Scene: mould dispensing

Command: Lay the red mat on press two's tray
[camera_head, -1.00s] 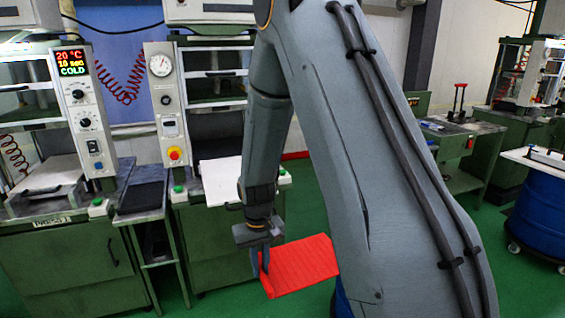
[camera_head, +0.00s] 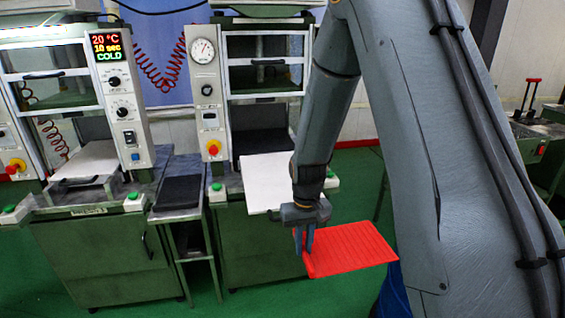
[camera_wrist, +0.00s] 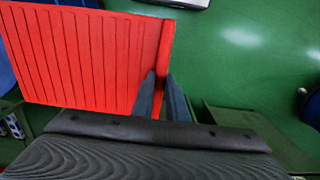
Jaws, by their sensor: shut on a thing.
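My gripper (camera_head: 306,240) is shut on the red mat (camera_head: 350,249) at its left end. The ribbed mat hangs level in the air over the green floor, in front of the right-hand press. In the wrist view, the mat (camera_wrist: 85,55) reaches to the left from my fingers (camera_wrist: 164,97), which pinch it near its thick edge. A white tray (camera_head: 262,180) juts from the right-hand press (camera_head: 265,95), just behind and left of my gripper, partly hidden by my arm. Another pale tray (camera_head: 88,163) sits in the left press. I cannot read which press is two.
A small stand with a dark top (camera_head: 178,192) is between the presses. Green buttons (camera_head: 216,187) sit on the press table beside the white tray. A blue drum (camera_head: 392,290) shows beneath the mat's right end. Green floor is free in front.

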